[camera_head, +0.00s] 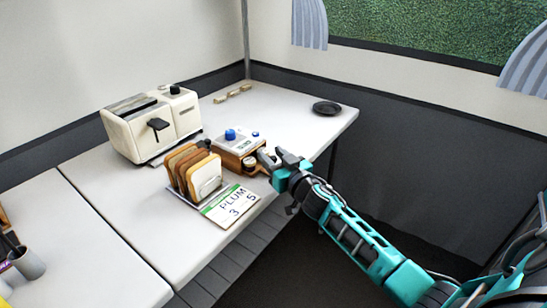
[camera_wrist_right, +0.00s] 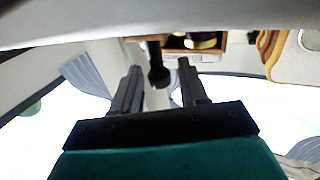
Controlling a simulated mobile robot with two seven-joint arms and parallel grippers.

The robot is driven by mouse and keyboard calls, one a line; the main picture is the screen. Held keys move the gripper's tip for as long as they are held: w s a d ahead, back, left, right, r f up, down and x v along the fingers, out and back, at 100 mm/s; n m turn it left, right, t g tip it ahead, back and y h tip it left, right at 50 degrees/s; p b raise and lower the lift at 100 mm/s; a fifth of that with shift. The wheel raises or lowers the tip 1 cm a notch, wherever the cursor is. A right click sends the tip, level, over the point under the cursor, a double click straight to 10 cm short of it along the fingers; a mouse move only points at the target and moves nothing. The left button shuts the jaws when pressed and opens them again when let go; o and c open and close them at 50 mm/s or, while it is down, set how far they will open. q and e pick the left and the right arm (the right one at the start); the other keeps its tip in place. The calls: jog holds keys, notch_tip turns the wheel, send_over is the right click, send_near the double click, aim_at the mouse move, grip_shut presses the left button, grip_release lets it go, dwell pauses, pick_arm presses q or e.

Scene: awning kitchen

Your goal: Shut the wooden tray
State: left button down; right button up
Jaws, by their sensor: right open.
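A small wooden box with a white top and a blue knob (camera_head: 237,146) stands near the table's front edge. The wooden tray (camera_head: 262,170) juts from its lower right side, pulled partly out, with small round items in it. In the right wrist view the tray (camera_wrist_right: 222,42) is at the top, and a dark knob on a stem (camera_wrist_right: 158,74) points between my fingers. My right gripper (camera_head: 275,160) is open at the tray's outer end, partly covering it; its fingers also show in the wrist view (camera_wrist_right: 160,88). Contact cannot be told. My left gripper is not in view.
A cream toaster (camera_head: 150,122) is behind. A dark dish (camera_head: 327,108) lies at the far right corner, with clear tabletop around it.

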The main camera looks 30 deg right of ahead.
jog(key=shift+s+f, duration=0.1)
jog(key=shift+s, duration=0.5)
pick_arm(q)
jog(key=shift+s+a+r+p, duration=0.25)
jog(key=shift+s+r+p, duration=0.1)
jog(key=shift+p, duration=0.55)
pick_arm(e)
jog(key=s, duration=1.1)
jog(key=shift+s, duration=0.35)
